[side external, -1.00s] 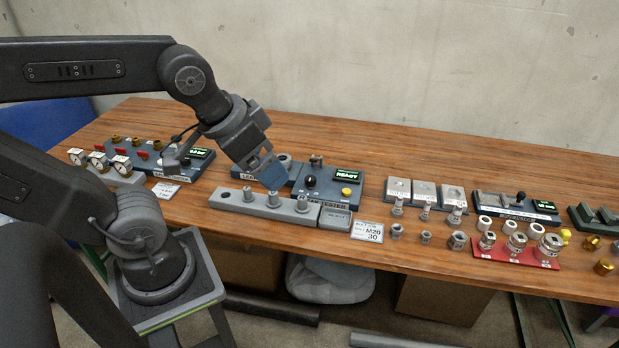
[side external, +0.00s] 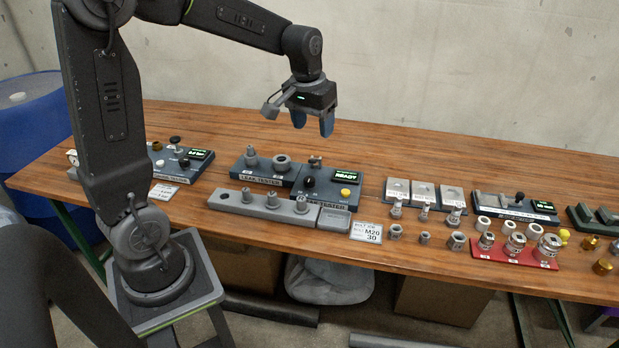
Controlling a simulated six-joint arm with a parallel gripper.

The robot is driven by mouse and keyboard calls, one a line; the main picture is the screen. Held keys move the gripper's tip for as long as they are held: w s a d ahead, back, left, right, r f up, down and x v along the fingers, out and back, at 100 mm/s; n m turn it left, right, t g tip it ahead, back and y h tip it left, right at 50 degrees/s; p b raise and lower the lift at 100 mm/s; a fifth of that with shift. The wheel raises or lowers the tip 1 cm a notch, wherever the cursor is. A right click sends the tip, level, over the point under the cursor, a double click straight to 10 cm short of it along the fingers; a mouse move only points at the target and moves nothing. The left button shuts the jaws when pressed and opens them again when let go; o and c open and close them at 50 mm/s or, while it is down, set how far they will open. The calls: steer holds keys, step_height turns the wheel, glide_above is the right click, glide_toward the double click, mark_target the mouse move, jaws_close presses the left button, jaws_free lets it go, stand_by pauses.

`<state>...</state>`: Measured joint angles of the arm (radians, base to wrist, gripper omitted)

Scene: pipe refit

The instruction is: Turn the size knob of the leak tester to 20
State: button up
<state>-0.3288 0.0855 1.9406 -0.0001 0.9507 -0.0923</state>
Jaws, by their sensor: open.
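The leak tester (side external: 325,196) is a dark blue-grey unit in the middle of the table. Its front face carries a black round knob (side external: 309,181), a yellow button (side external: 345,192) and a lit green display (side external: 347,173) that seems to read READY. The knob's pointer and scale are too small to read. My gripper (side external: 313,130) is open and empty, its blue fingers pointing down above and behind the tester, apart from it. The knob is fully in view.
A grey rail with upright pegs (side external: 236,202) lies in front of the tester, beside a white card (side external: 367,232) reading M20 and 30. Grey blocks (side external: 424,192), several fittings and a red tray (side external: 492,253) stand to the right. The table behind the tester is clear.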

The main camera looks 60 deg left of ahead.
mark_target(310, 179)
steer(key=w+a+f+n+g, duration=0.2)
steer(key=w+a+f, duration=0.3)
steer(key=a+f, duration=0.4)
steer(key=shift+h, duration=0.3)
steer(key=f, duration=1.4)
steer(key=shift+a, duration=0.25)
steer(key=shift+c, duration=0.4)
steer(key=c, duration=0.8)
steer(key=shift+c, duration=0.2)
